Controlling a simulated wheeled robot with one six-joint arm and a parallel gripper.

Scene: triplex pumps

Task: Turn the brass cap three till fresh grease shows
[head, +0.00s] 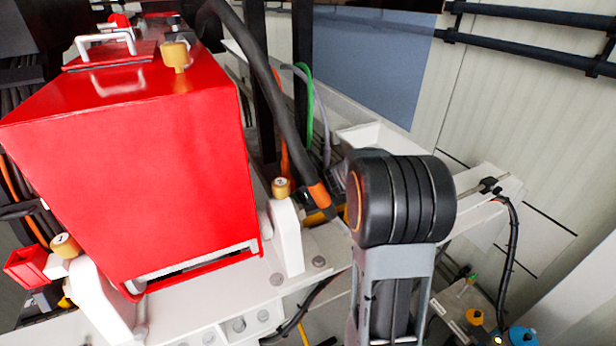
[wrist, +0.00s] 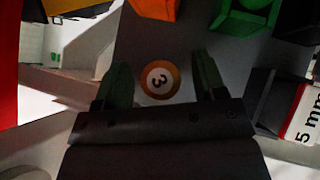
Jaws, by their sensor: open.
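My gripper (wrist: 162,75) is open, with one dark green finger on each side of the cap and a visible gap to each. Height of the fingertips relative to the cap cannot be told. No grease can be made out around it. In the head view brass caps show on the white bracket (head: 281,187), at the left bracket (head: 64,244) and on the red housing (head: 175,55); their numbers are unreadable. My gripper is hidden there.
A red pump housing (head: 140,180) fills the left of the head view. A black hose (head: 270,100) with an orange end runs down beside it. Orange (wrist: 152,12) and green (wrist: 243,18) parts and a block marked 5 mm (wrist: 303,115) lie near my gripper.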

